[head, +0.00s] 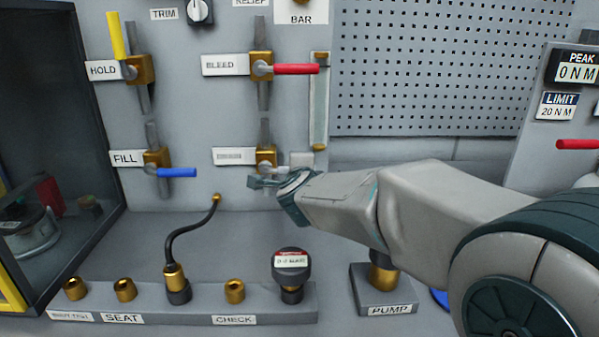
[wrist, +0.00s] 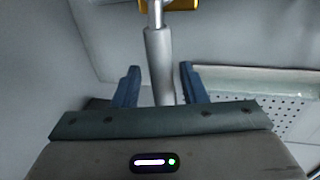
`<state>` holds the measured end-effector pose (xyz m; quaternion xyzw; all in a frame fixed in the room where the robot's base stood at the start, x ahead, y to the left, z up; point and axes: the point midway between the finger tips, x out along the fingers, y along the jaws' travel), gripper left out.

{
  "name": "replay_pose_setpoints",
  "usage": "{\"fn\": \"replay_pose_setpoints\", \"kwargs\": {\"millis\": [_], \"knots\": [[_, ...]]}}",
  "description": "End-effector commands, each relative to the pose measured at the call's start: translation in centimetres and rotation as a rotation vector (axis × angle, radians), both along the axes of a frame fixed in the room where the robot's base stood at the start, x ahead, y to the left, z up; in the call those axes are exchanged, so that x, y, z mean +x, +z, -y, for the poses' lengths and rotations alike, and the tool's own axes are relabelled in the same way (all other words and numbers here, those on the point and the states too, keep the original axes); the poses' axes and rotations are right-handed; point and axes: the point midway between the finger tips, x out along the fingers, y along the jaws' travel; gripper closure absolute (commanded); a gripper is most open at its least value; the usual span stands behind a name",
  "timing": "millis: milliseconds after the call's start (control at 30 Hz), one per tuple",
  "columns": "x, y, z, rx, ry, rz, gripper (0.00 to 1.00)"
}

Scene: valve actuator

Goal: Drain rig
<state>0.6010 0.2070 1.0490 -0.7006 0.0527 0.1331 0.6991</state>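The lower right valve (head: 267,156) has a brass body on a vertical grey pipe, beside a label (head: 234,157) whose print I cannot read. My gripper (head: 265,181) is just below this valve in the head view and hides part of its lever. In the wrist view a silver-grey lever sleeve (wrist: 160,62) runs between the two blue fingers of my gripper (wrist: 159,83). The fingers stand apart, with narrow gaps showing beside the sleeve. The brass valve body also shows at the top of the wrist view (wrist: 183,4).
BLEED's red lever (head: 296,69) points right above my gripper. FILL's blue lever (head: 177,172) points right; HOLD's yellow lever (head: 117,36) points up. A sight tube (head: 319,100) hangs close on the right. A black hose (head: 185,235) and a black-topped fitting (head: 291,268) stand below.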

Motion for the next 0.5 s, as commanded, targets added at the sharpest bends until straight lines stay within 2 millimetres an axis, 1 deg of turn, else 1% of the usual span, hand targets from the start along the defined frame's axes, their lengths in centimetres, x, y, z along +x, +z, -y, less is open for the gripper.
{"fn": "replay_pose_setpoints", "kwargs": {"millis": [167, 500], "knots": [[-2.4, 0.9, 0.2, 0.0, 0.003, 0.002, 0.61], [-8.9, 2.7, 1.0, 0.001, 0.004, 0.002, 0.61]]}}
